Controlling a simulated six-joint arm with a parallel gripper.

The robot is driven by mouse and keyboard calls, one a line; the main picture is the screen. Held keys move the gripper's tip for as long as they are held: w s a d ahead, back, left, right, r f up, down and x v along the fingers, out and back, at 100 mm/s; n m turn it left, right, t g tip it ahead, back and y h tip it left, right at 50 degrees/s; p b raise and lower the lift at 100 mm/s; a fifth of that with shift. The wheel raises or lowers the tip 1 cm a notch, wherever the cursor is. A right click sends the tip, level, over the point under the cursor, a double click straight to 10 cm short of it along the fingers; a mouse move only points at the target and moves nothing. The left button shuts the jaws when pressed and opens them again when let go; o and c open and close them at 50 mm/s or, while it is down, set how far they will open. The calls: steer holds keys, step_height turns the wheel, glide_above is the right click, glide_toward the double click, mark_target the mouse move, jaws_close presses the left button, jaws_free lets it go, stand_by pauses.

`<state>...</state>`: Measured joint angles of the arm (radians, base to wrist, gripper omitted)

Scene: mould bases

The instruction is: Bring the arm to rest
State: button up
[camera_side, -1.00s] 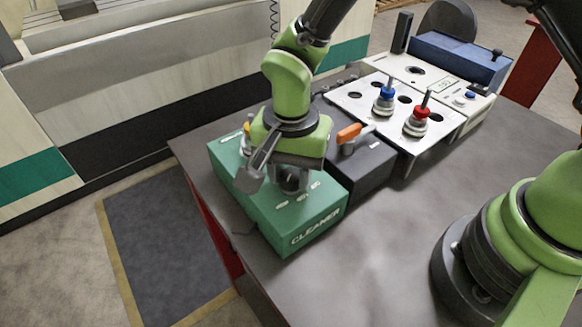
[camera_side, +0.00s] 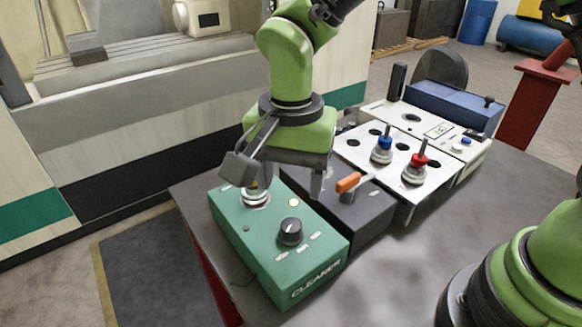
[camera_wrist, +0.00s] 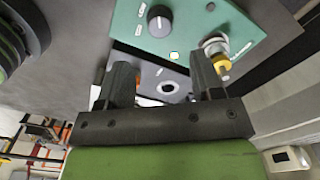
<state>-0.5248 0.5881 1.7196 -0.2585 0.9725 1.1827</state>
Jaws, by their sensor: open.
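The cleaner's black knob (camera_side: 290,231) is uncovered. A blue-topped base (camera_side: 382,151) and a red-topped base (camera_side: 415,171) stand upright on the white holed plate (camera_side: 365,158).
A dark box (camera_side: 365,215) with an orange-handled lever (camera_side: 348,182) stands close beside my gripper. A white unit with a display (camera_side: 437,130) and a blue box (camera_side: 455,108) lie behind. The grey table front (camera_side: 400,270) is clear.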

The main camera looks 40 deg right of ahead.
steer(key=shift+r, duration=0.7)
steer(key=shift+r, duration=0.1)
steer(key=s+d+r+n+t+y, duration=0.2)
steer(key=s+d+r+n+t, duration=0.4)
steer(key=s+d+r, duration=0.6)
steer(key=shift+s+d+r+n+t, duration=0.35)
steer(key=shift+s+d+t, duration=0.25)
steer(key=shift+s+d, duration=0.4)
